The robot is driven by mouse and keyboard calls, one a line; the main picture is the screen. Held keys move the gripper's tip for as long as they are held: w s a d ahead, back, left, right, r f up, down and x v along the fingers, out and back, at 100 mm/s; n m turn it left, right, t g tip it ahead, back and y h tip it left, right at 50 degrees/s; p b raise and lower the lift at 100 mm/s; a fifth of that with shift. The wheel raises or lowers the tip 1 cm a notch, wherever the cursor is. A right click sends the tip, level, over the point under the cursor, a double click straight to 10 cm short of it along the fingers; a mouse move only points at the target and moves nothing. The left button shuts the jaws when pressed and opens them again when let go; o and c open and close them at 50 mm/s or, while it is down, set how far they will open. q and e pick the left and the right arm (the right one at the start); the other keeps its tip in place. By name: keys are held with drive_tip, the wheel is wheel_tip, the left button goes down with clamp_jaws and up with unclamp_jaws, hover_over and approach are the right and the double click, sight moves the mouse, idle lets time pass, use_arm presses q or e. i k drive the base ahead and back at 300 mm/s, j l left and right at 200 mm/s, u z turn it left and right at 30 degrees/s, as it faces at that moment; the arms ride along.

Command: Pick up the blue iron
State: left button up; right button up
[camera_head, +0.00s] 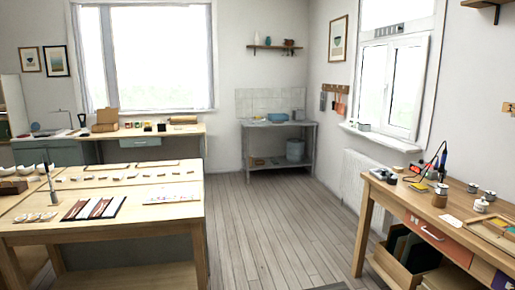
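A small upright tool with a blue part (443,159), which looks like the blue iron, stands at the back of the wooden workbench (385,197) on the right. A dark cable arches above it. A small red and dark unit (417,167) sits just left of it. The tool is small in the picture, so its tip and how it is held up are unclear. Neither of my grippers shows in the head view.
Jars (481,205), a yellow item (441,188) and a wooden tray (492,228) crowd the right bench. A wooden table (130,232) with laid-out pieces stands left. Open plank floor (265,215) lies between. A metal stand (300,160) is at the back.

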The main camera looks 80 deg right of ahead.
sight(444, 153)
drive_tip(key=z, duration=2.45)
drive_tip(key=i+l+z, duration=0.2)
drive_tip(key=l+z, duration=0.3)
drive_tip(key=i+l+z, duration=0.3)
drive_tip(key=z, duration=0.2)
drive_tip(key=i+l+z, duration=0.2)
drive_tip(key=i+z, duration=0.15)
drive_tip(key=z, duration=0.15)
drive_tip(key=i+l, duration=0.15)
drive_tip(key=i, duration=0.2)
